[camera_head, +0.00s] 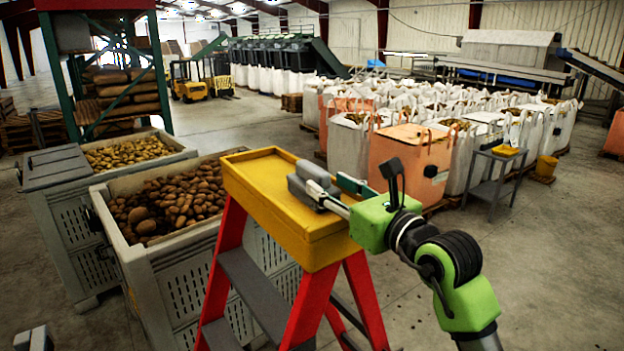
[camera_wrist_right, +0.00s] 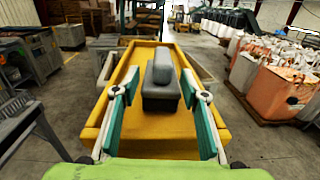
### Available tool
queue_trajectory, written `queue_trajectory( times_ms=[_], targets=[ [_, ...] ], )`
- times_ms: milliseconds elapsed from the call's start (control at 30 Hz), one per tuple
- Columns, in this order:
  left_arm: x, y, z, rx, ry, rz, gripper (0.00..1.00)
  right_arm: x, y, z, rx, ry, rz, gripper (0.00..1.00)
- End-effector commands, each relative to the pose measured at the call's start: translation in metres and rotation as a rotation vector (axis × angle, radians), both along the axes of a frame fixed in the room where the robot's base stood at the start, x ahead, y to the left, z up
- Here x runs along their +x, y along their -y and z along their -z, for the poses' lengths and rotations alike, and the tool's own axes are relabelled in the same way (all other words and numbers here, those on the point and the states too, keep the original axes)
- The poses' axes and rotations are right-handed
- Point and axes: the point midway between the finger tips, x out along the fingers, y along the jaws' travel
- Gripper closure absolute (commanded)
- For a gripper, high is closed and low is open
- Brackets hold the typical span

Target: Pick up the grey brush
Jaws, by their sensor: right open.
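The grey brush (camera_head: 306,183) lies on the yellow tray-like top (camera_head: 262,172) of a red stepladder. It has a dark grey block with a lighter rounded part on top, seen in the right wrist view (camera_wrist_right: 162,92). My right gripper (camera_head: 336,188) is open over the tray, close to the brush. In the right wrist view its fingers (camera_wrist_right: 158,75) show on either side of the brush, with gaps on both sides. One finger hides part of the brush in the head view. A small grey piece, seemingly my left gripper (camera_head: 35,338), shows at the bottom left corner; its jaws are unclear.
A grey crate of potatoes (camera_head: 170,262) stands left of the ladder, with another potato crate (camera_head: 62,218) behind it. Orange and white bulk bags (camera_head: 400,160) stand behind and to the right. A grey stand (camera_head: 492,172) is farther right.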

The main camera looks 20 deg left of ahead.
Motion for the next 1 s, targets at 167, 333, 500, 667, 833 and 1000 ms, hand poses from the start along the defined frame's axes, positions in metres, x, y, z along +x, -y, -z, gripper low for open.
queue_trajectory(
  times_ms=[167, 333, 500, 667, 833, 1000],
  targets=[
    [0.0, 0.0, -0.005, 0.0, 0.001, 0.0, 0.6, 0.007, -0.008, 0.0, -0.001, 0.001, 0.0, 0.6],
    [0.0, 0.0, -0.019, 0.0, 0.001, 0.0, 0.6, 0.017, -0.018, -0.002, -0.001, -0.003, -0.001, 0.6],
    [0.0, 0.0, -0.033, 0.001, 0.001, 0.0, 0.6, 0.033, -0.033, 0.0, -0.001, -0.002, -0.001, 0.6],
    [0.0, -0.001, -0.037, 0.001, 0.0, -0.001, 0.6, 0.041, -0.043, 0.002, -0.001, -0.001, -0.001, 0.6],
    [0.0, -0.001, -0.037, 0.001, 0.0, -0.001, 0.6, 0.043, -0.045, 0.004, -0.001, 0.001, 0.0, 0.6],
    [0.0, -0.001, -0.037, 0.001, 0.0, -0.001, 0.6, 0.043, -0.044, 0.004, 0.0, 0.0, 0.0, 0.7]
  ],
)
